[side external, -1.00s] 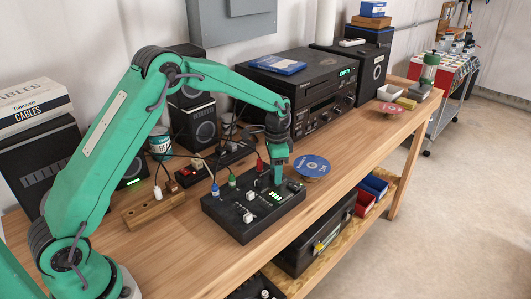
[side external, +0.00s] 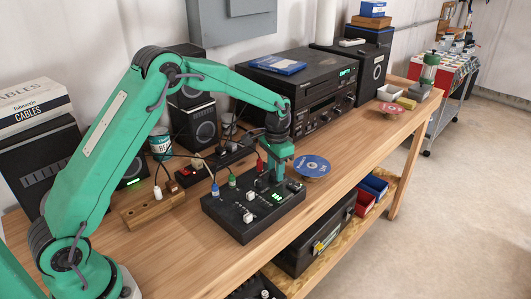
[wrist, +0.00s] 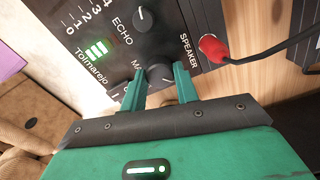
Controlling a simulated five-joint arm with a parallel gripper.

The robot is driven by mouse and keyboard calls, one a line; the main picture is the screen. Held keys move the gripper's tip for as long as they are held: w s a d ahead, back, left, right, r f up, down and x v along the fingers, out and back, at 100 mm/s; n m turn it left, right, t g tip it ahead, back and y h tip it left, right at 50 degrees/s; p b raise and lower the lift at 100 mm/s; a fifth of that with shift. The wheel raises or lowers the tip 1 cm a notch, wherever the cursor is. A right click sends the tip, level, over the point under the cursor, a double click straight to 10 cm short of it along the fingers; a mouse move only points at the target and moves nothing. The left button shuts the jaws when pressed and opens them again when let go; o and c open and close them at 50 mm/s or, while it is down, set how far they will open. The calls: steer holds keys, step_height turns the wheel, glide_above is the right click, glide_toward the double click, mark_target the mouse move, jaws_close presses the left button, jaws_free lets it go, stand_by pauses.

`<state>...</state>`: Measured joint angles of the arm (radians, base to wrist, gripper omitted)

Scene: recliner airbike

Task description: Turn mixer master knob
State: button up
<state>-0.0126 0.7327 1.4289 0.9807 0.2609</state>
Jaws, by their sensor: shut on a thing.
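The black mixer (side external: 235,217) lies on the wooden bench, with cables plugged in along its back edge and green lights on its top. My gripper (side external: 277,179) points down over the mixer's right part. In the wrist view its two green fingers stand on either side of a round black knob (wrist: 160,73), and my gripper (wrist: 160,84) is shut on it. A label beginning "MA" is beside this knob, its rest hidden by a finger. The ECHO knob (wrist: 143,19) is farther up the panel, clear of the fingers. In the side view the held knob is hidden.
A red plug (wrist: 211,47) with a black cable sits at the SPEAKER label, close to the right finger. A blue disc (side external: 312,166) lies behind the mixer to the right. A wooden block (side external: 153,209) is to its left. The bench front (side external: 345,195) right of the mixer is clear.

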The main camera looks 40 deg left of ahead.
steer(key=shift+n, duration=0.3)
steer(key=o, duration=1)
steer(key=shift+c, duration=0.2)
steer(key=shift+r, duration=0.1)
steer(key=shift+r, duration=3.8)
steer(key=shift+r, duration=0.15)
